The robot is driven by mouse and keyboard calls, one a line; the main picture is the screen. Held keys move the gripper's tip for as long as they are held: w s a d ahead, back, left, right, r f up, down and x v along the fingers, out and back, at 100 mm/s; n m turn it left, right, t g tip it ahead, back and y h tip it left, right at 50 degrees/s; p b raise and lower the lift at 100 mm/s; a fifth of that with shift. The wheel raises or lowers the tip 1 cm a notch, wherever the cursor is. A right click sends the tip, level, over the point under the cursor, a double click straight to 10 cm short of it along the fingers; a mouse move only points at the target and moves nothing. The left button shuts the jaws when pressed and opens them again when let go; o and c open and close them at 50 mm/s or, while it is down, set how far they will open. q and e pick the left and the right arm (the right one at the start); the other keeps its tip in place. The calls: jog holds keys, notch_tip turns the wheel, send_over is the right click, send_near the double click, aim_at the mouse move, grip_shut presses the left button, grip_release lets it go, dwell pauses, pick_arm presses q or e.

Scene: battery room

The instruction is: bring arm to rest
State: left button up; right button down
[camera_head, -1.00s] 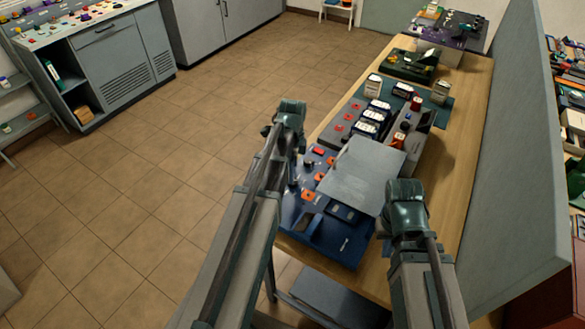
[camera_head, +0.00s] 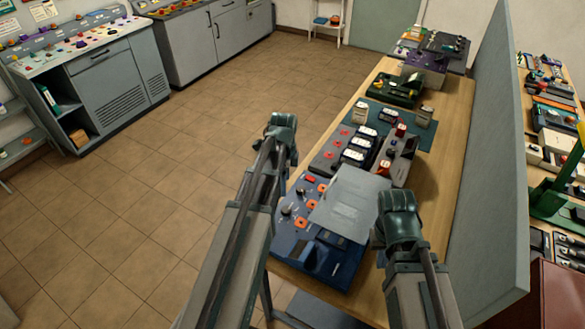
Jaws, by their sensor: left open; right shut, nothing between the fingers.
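My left arm (camera_head: 235,235) reaches up from the bottom of the head view to a dark green joint (camera_head: 282,130) at the bench's left edge. My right arm (camera_head: 418,285) reaches to a similar green joint (camera_head: 400,215) over the near part of the bench. The fingers of both grippers are hidden, and I see nothing held. Between the two arms, a blue control box (camera_head: 297,250) with red and orange knobs stands on the wooden bench (camera_head: 442,160). A grey flat plate (camera_head: 350,200) lies over part of the box.
Several white-topped dark blocks (camera_head: 357,148) stand farther along the bench, with a green device (camera_head: 396,90) behind. A tall grey partition (camera_head: 498,160) borders the bench on the right. Tiled floor (camera_head: 150,220) is clear at left. Grey cabinets (camera_head: 118,85) stand at the back left.

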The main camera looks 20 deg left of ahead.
pick_arm(q)
jog(key=s+d+n, duration=1.1)
jog(key=n, duration=0.4)
jog(key=s+d+f+m+b, duration=0.1)
jog(key=s+d+f+b, duration=0.1)
jog(key=d, duration=0.3)
jog(key=s+d+f+m+y+b, duration=0.1)
jog(key=s+d+f+m+b, duration=0.1)
jog(key=s+d+f+b, duration=0.1)
jog(key=d+f+b, duration=0.1)
jog(key=d, duration=0.1)
jog(key=shift+s+d+f+m+b, duration=0.2)
jog(key=shift+d+f+m+b, duration=0.1)
jog(key=shift+d+b, duration=0.05)
